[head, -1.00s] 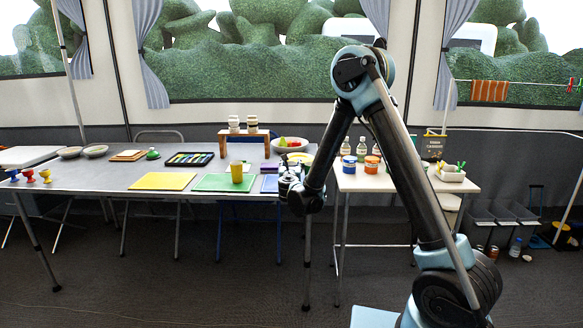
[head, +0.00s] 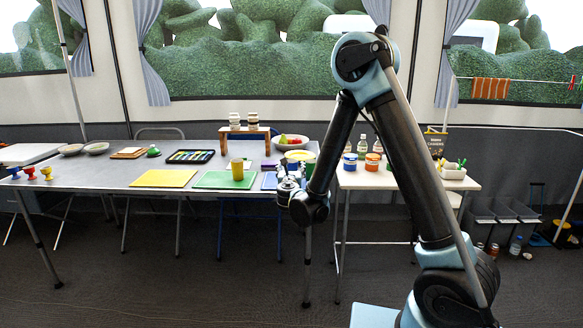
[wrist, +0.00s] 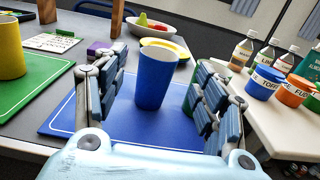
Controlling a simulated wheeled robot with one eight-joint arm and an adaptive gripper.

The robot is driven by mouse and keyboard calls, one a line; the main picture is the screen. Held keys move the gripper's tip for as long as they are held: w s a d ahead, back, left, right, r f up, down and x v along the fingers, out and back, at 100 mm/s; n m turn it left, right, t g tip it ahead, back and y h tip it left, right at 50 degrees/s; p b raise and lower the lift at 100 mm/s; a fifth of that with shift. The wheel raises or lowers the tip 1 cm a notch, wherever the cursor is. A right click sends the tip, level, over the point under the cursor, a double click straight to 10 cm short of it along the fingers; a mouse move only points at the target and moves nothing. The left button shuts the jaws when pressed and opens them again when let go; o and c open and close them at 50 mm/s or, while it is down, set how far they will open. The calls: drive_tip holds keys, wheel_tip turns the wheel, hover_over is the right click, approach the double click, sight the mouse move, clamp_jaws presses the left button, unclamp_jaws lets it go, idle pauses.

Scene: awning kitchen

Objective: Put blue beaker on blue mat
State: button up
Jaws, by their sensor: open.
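The blue beaker (wrist: 155,78) stands upright in the middle of the wrist view, its base on the blue mat (wrist: 75,117). My gripper (wrist: 155,64) is open, with one finger on each side of the beaker and visible gaps between. In the head view my gripper (head: 287,180) is low over the right end of the long table, at the blue mat (head: 269,182). There the gripper covers most of the mat, and I cannot make out the blue beaker.
A yellow cup (head: 237,169) stands on the green mat (head: 215,181), left of the blue mat. A green object (wrist: 189,97) shows partly behind my right finger. A yellow plate (wrist: 165,47) lies beyond the beaker.

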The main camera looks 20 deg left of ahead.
drive_tip(key=shift+v, duration=1.9)
drive_tip(key=w+d+r+m+g+h, duration=0.25)
drive_tip(key=d+m, duration=0.35)
drive_tip(key=d, duration=0.5)
drive_tip(key=w+d+r+m+g+h, duration=0.15)
drive_tip(key=d+m+h, duration=0.3)
drive_tip(key=d, duration=0.55)
drive_tip(key=s+d+m+g+h, duration=0.1)
drive_tip(key=s+d+m+g, duration=0.15)
drive_tip(key=d+m, duration=0.45)
drive_tip(key=s+d+m+g+h, duration=0.1)
drive_tip(key=s+d+m, duration=0.2)
drive_tip(key=d, duration=0.8)
drive_tip(key=s+d+f+m+g+y, duration=0.1)
drive_tip(key=s+d+f+m+g, duration=0.1)
drive_tip(key=s+d+m, duration=0.4)
drive_tip(key=s+d+f+m+g, duration=0.2)
drive_tip(key=s+d+m+g, duration=0.15)
drive_tip(key=s, duration=0.35)
drive_tip(key=s+f+m+g+y, duration=0.1)
drive_tip(key=s+m, duration=0.3)
drive_tip(key=s, duration=0.4)
drive_tip(key=s+f+m+g+y, duration=0.1)
drive_tip(key=s+f+m, duration=0.3)
drive_tip(key=s, duration=0.4)
drive_tip(key=shift+d+m+y, duration=0.3)
drive_tip(key=shift+y, duration=0.5)
drive_tip(key=shift+w+f, duration=0.1)
